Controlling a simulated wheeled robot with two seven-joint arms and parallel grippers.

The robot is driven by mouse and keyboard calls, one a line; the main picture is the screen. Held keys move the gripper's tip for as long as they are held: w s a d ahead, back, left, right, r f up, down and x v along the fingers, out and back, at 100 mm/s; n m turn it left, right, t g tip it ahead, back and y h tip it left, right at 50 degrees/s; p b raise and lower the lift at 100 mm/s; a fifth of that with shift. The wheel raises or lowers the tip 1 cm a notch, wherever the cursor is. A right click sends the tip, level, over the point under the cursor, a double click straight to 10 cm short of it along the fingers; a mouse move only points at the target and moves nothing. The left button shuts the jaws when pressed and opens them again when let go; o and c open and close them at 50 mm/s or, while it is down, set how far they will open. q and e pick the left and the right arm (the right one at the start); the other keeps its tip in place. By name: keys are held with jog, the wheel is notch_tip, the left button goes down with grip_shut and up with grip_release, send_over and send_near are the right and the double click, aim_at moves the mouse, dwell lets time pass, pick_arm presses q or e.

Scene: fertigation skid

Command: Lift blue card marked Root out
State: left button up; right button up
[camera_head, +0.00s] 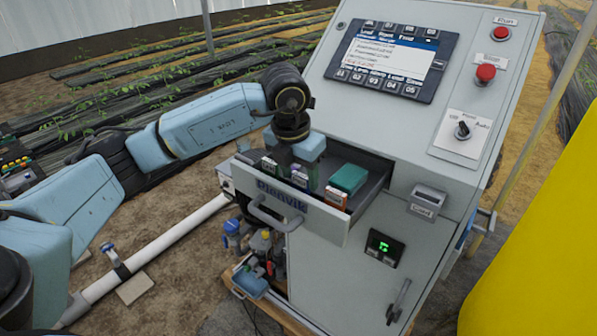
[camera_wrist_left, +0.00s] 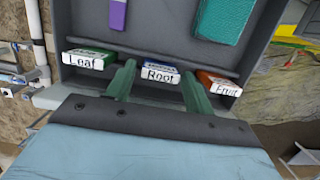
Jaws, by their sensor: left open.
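The blue card marked Root (camera_wrist_left: 160,72) stands in the front slot row of the open drawer (camera_head: 323,220), its white label facing out. It also shows in the head view (camera_head: 300,178). My left gripper (camera_wrist_left: 157,80) is open, with one green finger on each side of the Root card. In the head view my left gripper (camera_head: 299,169) points down into the drawer over the card. Whether the fingers touch the card I cannot tell. The green Leaf card (camera_wrist_left: 90,58) is beside the left finger, and the orange Fruit card (camera_wrist_left: 219,83) is beside the right finger. My right gripper is not in view.
A teal box (camera_head: 348,178) lies in the drawer behind the Fruit card, and a purple item (camera_wrist_left: 118,14) lies behind the Leaf side. The drawer handle (camera_head: 273,217) sticks out in front. The sloped control panel (camera_head: 415,95) rises behind the drawer.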

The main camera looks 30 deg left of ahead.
pick_arm(q)
jog(key=c, duration=0.9)
notch_tip(320, 180, up, 10)
jog(key=p, duration=0.6)
dwell(0.4)
